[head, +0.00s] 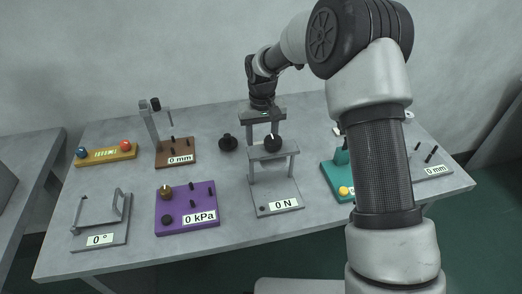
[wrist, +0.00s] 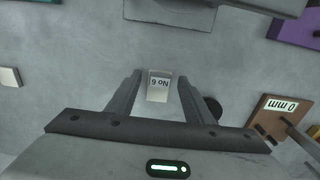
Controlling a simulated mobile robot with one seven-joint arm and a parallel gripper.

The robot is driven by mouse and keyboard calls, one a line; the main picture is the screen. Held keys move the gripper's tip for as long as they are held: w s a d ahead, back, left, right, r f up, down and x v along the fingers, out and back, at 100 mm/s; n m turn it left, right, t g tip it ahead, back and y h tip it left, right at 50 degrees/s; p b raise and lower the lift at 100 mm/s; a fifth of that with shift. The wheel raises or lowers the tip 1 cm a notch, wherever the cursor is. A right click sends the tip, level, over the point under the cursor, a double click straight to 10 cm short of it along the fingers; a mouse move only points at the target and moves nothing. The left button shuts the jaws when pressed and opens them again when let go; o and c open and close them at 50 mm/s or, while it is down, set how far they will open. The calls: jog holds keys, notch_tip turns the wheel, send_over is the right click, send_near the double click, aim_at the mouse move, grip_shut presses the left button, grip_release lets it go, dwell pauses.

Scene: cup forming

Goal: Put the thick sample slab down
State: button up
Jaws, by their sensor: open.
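A small pale slab labelled "No 6" (wrist: 159,87) lies on the grey table in the wrist view, between and just beyond my gripper's fingers. Its thickness is hard to judge from above. My gripper (wrist: 160,82) is open, one finger on each side of the slab, with a visible gap on both sides. In the head view my gripper (head: 262,103) is behind the grey "0 N" stand (head: 277,205). The slab cannot be made out there.
A black knob (head: 228,143) stands left of my gripper, near the brown "0 mm" gauge (head: 176,155). A purple "0 kPa" box (head: 187,207) and a "0 °" frame (head: 100,232) are at the front left. A teal device (head: 333,178) is to the right. A pale block (wrist: 9,79) lies apart at wrist-view left.

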jog(key=shift+f, duration=0.15)
jog(key=shift+c, duration=0.4)
grip_shut()
